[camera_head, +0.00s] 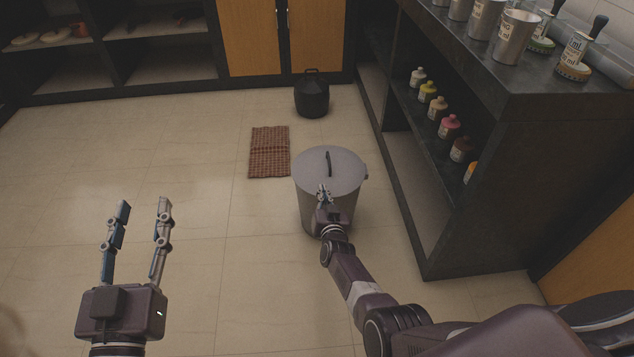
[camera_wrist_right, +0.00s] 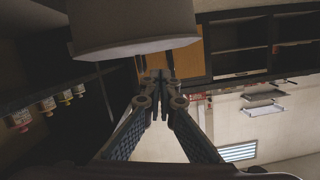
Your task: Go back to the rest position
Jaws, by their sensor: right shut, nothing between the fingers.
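My left gripper (camera_head: 143,206) is at the lower left of the head view, open and empty above the tiled floor. My right gripper (camera_head: 324,190) is in front of a grey lidded bin (camera_head: 331,166) that stands on the floor. In the right wrist view the right gripper (camera_wrist_right: 159,76) has its fingertips together with nothing between them. A pale grey rounded body, seemingly the bin (camera_wrist_right: 135,25), fills the top of that view, close to the fingers. Whether the fingers touch it I cannot tell.
A dark counter (camera_head: 560,95) on the right carries steel canisters (camera_head: 515,37). Its shelf holds several small bottles (camera_head: 449,127). A black pot (camera_head: 312,95) and a checked mat (camera_head: 269,153) lie beyond the bin. The floor at left is clear.

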